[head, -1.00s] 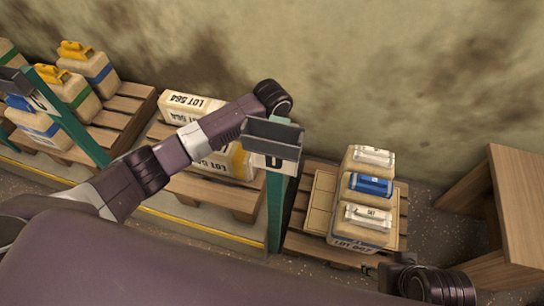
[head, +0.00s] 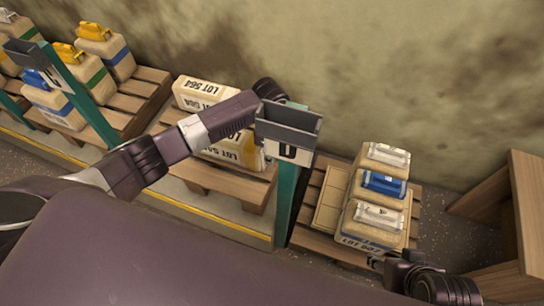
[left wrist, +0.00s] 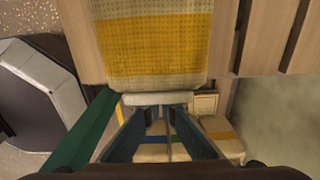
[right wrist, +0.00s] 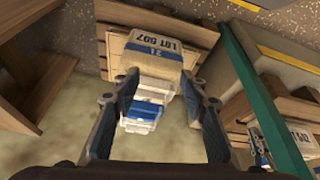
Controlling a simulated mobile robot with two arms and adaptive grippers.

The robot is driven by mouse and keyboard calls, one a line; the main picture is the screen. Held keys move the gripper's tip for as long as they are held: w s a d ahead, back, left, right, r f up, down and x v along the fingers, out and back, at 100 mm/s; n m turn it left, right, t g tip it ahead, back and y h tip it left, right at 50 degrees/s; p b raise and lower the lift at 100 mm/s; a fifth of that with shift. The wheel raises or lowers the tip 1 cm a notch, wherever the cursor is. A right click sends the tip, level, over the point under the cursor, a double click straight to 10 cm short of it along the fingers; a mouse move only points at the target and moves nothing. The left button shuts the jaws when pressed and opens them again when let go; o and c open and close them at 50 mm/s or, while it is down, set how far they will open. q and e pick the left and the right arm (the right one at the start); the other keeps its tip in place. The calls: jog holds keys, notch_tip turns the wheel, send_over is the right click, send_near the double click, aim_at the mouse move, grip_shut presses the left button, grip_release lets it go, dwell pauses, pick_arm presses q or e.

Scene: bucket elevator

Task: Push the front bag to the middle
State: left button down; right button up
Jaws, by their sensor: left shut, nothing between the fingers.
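A bag with a broad yellow band (left wrist: 155,45) fills the top of the left wrist view. My left gripper (left wrist: 155,102) is shut and empty, just short of that bag; I cannot tell whether they touch. In the head view the sign hides its fingers. My right gripper (right wrist: 160,82) is open and empty, before the bags marked LOT 507 (right wrist: 155,48).
The LOT 507 bags, with white and blue clips (head: 384,184), stand on the right pallet (head: 330,198). Bags with yellow and blue clips stand on the left pallet (head: 150,78). A wooden table (head: 528,205) is at far right. A yellow-edged kerb (head: 225,227) runs in front.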

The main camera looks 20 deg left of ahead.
aim_at(240, 149)
pick_arm(q)
jog(key=a+p, duration=0.2)
jog(key=a, duration=0.1)
jog(key=shift+a+r, duration=0.2)
jog(key=shift+r, duration=0.2)
jog(key=a, duration=0.1)
jog(key=a+p, duration=0.1)
jog(key=a, duration=0.2)
jog(key=shift+w+a+f+p, duration=0.1)
jog(key=shift+a+f+p, duration=0.2)
jog(key=shift+f+p, duration=0.05)
pick_arm(e)
jog(key=shift+g, duration=0.7)
jog(key=f, duration=0.5)
jog(key=shift+s+d+f, duration=0.15)
jog(key=shift+s+f, duration=0.05)
jog(key=shift+s, duration=0.2)
